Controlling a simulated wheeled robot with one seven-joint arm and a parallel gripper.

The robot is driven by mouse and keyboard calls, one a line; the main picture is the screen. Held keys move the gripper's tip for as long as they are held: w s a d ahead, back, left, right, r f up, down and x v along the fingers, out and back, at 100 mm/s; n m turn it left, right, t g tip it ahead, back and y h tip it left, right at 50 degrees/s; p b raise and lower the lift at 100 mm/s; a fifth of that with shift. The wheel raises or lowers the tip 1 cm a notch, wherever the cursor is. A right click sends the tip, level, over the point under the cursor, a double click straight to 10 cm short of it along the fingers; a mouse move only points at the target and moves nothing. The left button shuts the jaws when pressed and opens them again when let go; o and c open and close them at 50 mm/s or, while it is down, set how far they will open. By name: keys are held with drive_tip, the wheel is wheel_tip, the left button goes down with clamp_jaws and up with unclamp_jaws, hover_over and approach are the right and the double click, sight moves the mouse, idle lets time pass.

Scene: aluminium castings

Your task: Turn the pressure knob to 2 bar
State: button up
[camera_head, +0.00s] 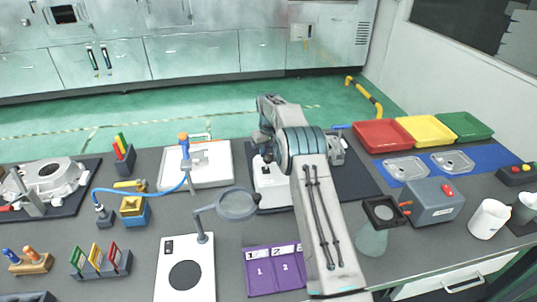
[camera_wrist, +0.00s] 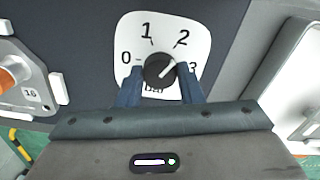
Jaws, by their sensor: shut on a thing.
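The pressure knob (camera_wrist: 154,71) is round and black with a white pointer line. It sits on a white dial plate (camera_wrist: 166,24) marked 0, 1, 2, 3 and "bar". The pointer slants up and right, between the 2 and the 3. My gripper (camera_wrist: 161,72) has its two blue fingers on either side of the knob and is shut on it. In the head view my arm reaches over a white unit (camera_head: 270,197) at the back middle of the bench, and the knob cannot be made out there.
A magnifier lamp (camera_head: 238,205) and a purple numbered mat (camera_head: 262,283) stand in front of the unit. Right of my arm are a grey box (camera_head: 433,207), a lidded jar (camera_head: 371,240), a white cup (camera_head: 489,219) and red (camera_head: 381,134), yellow and green trays.

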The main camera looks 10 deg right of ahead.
drive_tip(key=o, duration=1)
drive_tip(key=shift+c, duration=0.2)
wheel_tip(320, 180, up, 14)
